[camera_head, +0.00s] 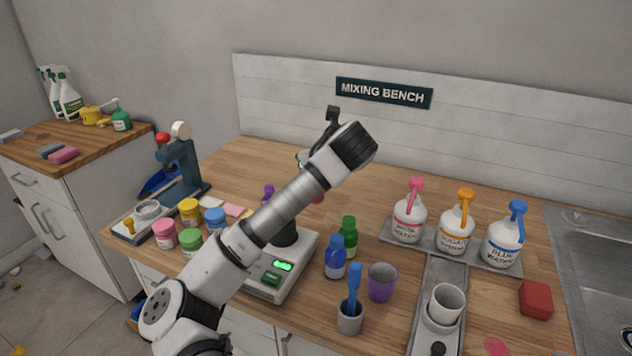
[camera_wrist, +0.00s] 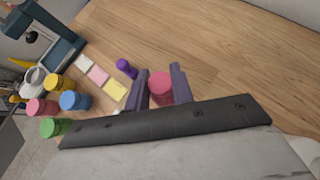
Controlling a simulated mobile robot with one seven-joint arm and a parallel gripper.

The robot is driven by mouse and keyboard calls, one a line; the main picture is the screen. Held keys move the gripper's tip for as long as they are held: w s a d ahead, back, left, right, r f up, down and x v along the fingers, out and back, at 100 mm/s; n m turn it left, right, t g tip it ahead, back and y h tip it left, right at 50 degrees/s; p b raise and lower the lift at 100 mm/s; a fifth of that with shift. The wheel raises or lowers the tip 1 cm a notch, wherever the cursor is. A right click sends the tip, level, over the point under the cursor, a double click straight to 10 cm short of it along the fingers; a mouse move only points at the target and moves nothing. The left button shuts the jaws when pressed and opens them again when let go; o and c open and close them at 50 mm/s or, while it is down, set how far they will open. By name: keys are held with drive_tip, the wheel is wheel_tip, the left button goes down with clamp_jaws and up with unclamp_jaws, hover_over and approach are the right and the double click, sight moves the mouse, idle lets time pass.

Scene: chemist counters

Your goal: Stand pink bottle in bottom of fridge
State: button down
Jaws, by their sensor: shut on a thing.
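The pink bottle (camera_wrist: 160,88) is between the two dark fingers of my gripper (camera_wrist: 161,76) in the wrist view, and they are shut on it. Only its round pink end shows there. In the head view a small pink part of the bottle (camera_head: 319,197) peeks out beside my arm, over the wooden bench; my arm hides most of it and the gripper. I cannot tell whether the bottle touches the bench. No fridge is in view.
A purple bottle (camera_wrist: 126,68) stands close left of my gripper. Blue (camera_head: 336,257) and green (camera_head: 349,237) bottles, a purple cup (camera_head: 382,282) and a scale (camera_head: 283,268) are nearby. Pump bottles stand on a tray (camera_head: 470,252) to the right. The bench's back is clear.

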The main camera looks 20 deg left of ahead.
drive_tip(key=shift+f+p, duration=0.55)
drive_tip(key=shift+f, duration=2.2)
drive_tip(key=shift+f, duration=0.15)
drive_tip(key=c, duration=1.2)
unclamp_jaws()
drive_tip(key=shift+r, duration=0.2)
drive_tip(key=shift+s+d+r, duration=0.15)
drive_tip(key=shift+s+d, duration=0.1)
drive_tip(key=shift+d, duration=0.05)
drive_tip(key=b+v, duration=0.3)
drive_tip(key=v, duration=0.8)
